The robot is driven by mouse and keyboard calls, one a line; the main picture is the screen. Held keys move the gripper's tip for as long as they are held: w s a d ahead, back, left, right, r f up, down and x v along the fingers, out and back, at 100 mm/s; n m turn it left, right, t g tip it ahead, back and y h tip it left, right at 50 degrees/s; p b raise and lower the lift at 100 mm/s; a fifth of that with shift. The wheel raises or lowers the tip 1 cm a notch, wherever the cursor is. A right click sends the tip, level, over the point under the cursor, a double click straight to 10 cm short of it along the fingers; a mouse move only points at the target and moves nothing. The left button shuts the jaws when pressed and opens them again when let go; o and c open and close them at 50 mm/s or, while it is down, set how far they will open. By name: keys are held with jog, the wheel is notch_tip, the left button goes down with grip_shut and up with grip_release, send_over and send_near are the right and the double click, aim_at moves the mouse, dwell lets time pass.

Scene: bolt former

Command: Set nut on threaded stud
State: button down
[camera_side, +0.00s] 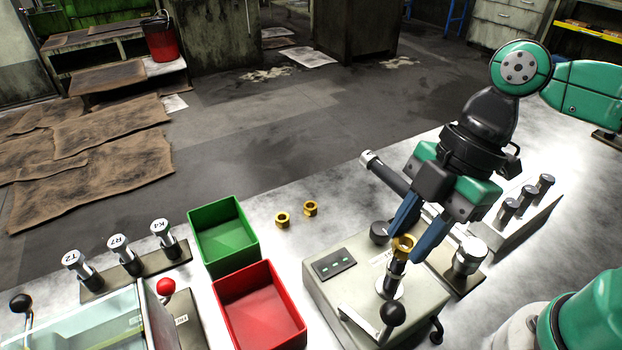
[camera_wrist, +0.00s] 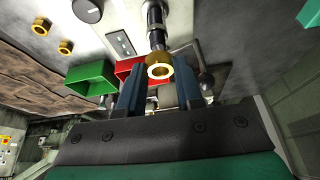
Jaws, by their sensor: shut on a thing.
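A brass nut (camera_side: 403,246) is between the blue fingers of my gripper (camera_side: 412,240), which is shut on it. In the wrist view the nut (camera_wrist: 159,71) shows as a gold ring between the fingertips of my gripper (camera_wrist: 160,82). The threaded stud (camera_side: 395,270) stands upright on a grey fixture box (camera_side: 345,285), right under the nut in the side view. In the wrist view the dark stud (camera_wrist: 156,28) lines up with the nut. I cannot tell whether the nut touches the stud.
Two loose brass nuts (camera_side: 283,219) and (camera_side: 310,208) lie on the bench. A green bin (camera_side: 257,243) and a red bin (camera_side: 302,327) stand left of the fixture. A lever with a black knob (camera_side: 393,312) is in front of the stud. Labelled cylinders (camera_side: 162,232) stand at left.

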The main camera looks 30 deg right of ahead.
jog(key=shift+f, duration=1.4)
dwell(0.4)
jog(key=c, duration=0.5)
grip_release()
jog(key=shift+r, duration=0.15)
jog(key=shift+v, duration=2.65)
jog(key=w+d+f+m+t+h, duration=0.2)
jog(key=w+d+m+t+h, duration=0.2)
jog(key=m, duration=1.3)
jog(key=w+d+t, duration=0.3)
jog(key=d, duration=0.2)
jog(key=shift+w+d+f+h, duration=0.2)
jog(key=shift+w+d+h, duration=0.1)
jog(key=shift+w+d, duration=0.1)
